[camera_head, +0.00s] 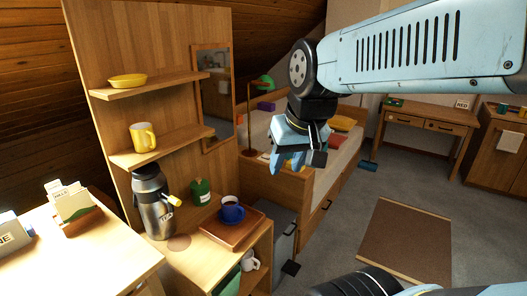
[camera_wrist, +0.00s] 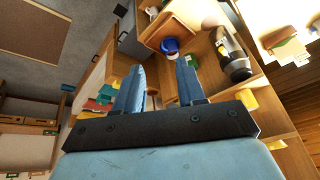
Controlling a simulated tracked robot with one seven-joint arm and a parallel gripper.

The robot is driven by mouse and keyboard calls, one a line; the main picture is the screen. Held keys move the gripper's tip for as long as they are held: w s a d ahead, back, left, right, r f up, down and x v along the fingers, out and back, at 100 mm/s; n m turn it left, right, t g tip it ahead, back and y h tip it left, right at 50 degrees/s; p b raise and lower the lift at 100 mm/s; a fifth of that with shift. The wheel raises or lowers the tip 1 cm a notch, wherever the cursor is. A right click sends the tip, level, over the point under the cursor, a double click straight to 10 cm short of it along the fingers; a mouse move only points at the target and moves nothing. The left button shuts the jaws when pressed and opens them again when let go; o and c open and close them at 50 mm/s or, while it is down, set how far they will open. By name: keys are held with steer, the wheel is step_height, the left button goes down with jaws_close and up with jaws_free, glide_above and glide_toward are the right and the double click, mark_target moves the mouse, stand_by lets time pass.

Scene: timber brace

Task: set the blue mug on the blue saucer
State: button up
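I cannot make out a blue saucer in either view.
A steel flask (camera_head: 153,203) and a green jar (camera_head: 201,191) stand left of and behind the tray. A yellow mug (camera_head: 143,137) and a yellow bowl (camera_head: 127,81) are on shelves above. A bed (camera_head: 293,187) stands behind my gripper. A white mug (camera_head: 250,262) sits lower in the cabinet.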

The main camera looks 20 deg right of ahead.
steer(key=shift+s+d+r+t+h, duration=0.15)
steer(key=shift+s+d+r+t, duration=0.15)
steer(key=shift+d+r, duration=0.15)
steer(key=shift+s+d+r+t+h, duration=0.2)
steer(key=shift+s+d+r, duration=0.1)
steer(key=shift+d, duration=0.25)
stand_by(0.6)
